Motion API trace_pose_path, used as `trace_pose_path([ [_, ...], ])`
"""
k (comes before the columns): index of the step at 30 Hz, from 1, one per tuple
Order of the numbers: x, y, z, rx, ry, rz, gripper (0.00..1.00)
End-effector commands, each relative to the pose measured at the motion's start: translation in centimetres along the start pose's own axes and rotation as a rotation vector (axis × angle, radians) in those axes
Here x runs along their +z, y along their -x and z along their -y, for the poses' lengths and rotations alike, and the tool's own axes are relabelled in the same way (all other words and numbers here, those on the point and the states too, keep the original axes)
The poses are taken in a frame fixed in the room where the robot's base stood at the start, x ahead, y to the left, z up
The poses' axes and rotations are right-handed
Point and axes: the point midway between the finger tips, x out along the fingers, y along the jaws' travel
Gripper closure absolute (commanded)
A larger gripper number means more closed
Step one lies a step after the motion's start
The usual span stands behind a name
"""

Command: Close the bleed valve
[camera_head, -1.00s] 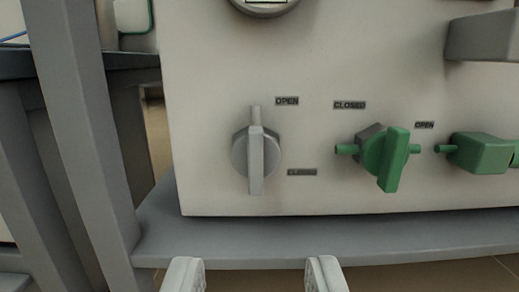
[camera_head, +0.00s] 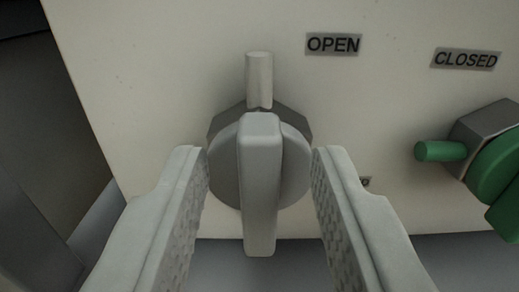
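A grey valve with a round body and a bar handle (camera_head: 260,185) is on the cream panel in the middle of the view. Its handle stands upright, in line with the pipe stub (camera_head: 259,80) above it. An "OPEN" label (camera_head: 333,44) is to its upper right. A second label below right is mostly hidden behind my right finger. My gripper (camera_head: 260,165) is open, with one finger on each side of the grey handle. Gaps show between the fingers and the handle.
A green valve (camera_head: 495,160) with a pipe stub is close on the right, partly cut off, under a "CLOSED" label (camera_head: 466,59). The cream panel (camera_head: 150,60) ends at the left by a dark gap. A grey ledge runs below.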

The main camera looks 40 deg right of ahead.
Motion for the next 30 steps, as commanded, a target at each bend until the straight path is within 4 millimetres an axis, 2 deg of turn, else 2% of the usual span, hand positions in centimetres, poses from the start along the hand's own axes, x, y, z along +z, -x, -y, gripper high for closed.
trace_pose_path([
  [8, -0.01, -0.09, 0.01, 0.0, 0.0, 0.0, 0.65],
  [12, -0.01, -0.08, 0.01, 0.0, 0.0, 0.0, 0.92],
  [14, -0.01, -0.07, 0.01, 0.0, 0.0, 0.0, 1.0],
  [23, -0.01, -0.06, 0.04, 0.0, 0.022, 0.0, 1.0],
  [30, 0.01, -0.05, 0.24, 0.0, 0.132, 0.0, 1.0],
])
